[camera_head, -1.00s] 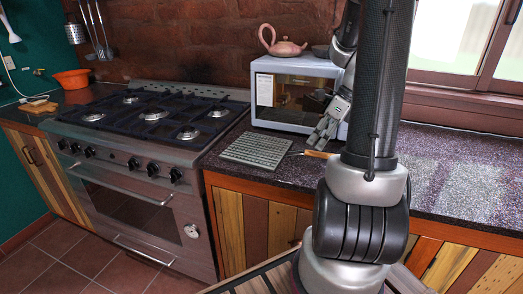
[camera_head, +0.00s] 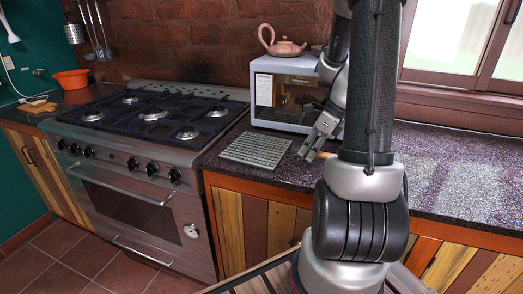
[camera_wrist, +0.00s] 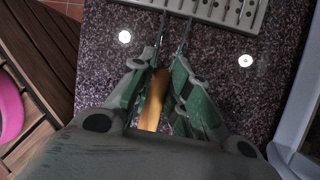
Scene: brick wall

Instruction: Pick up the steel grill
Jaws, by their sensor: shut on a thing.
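The steel grill (camera_head: 255,150) lies on the dark speckled counter, to the right of the stove. It is a flat grey slatted rack with wire rods and a wooden handle (camera_head: 326,155) on its right side. In the wrist view the grill (camera_wrist: 228,10) shows at the top edge, partly cut off, and the orange-brown handle (camera_wrist: 153,104) points towards my palm. My gripper (camera_head: 305,154) is down at the handle with its fingers on either side of it. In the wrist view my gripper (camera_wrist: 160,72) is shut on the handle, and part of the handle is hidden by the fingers.
A microwave (camera_head: 295,95) stands close behind the grill, with a pink teapot (camera_head: 281,42) on top. The stove (camera_head: 150,130) is at the left. The counter (camera_head: 450,180) is clear to the right. A pink round thing (camera_wrist: 8,108) shows at the wrist view's left edge.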

